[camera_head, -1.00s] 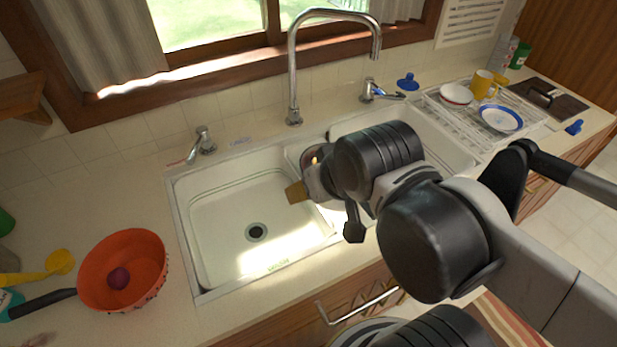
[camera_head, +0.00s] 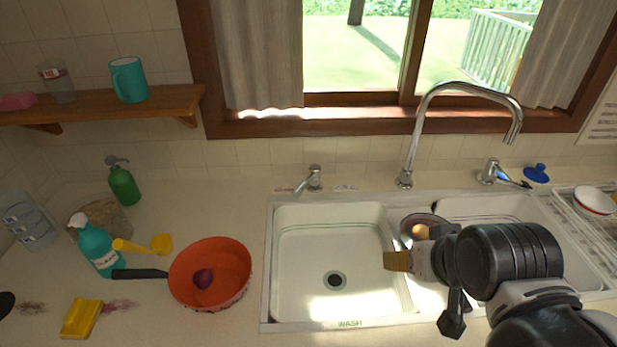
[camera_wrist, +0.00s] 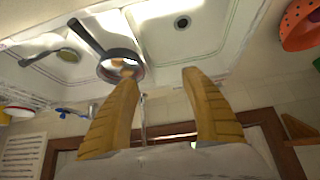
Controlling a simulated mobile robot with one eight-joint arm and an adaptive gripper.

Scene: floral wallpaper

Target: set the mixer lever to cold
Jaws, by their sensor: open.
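A short metal lever fixture (camera_head: 314,179) stands behind the left basin. Its arm points left toward a small red label (camera_head: 284,190); a small bluish label (camera_head: 345,188) lies to its right. A second metal handle (camera_head: 489,172), with blue and a dark tip, stands right of the tall faucet (camera_head: 405,178). My gripper (camera_head: 397,261) hangs over the divider between the basins, in front of and right of the left lever, and touches neither handle. In the wrist view its two yellow fingers (camera_wrist: 160,80) are wide apart with nothing between them. I cannot make out the left lever there.
A pan (camera_head: 420,222) sits in the right basin, close behind my gripper. The left basin (camera_head: 300,250) is empty. The counter between colander and left lever is clear. The dish rack (camera_head: 582,225) is at right.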

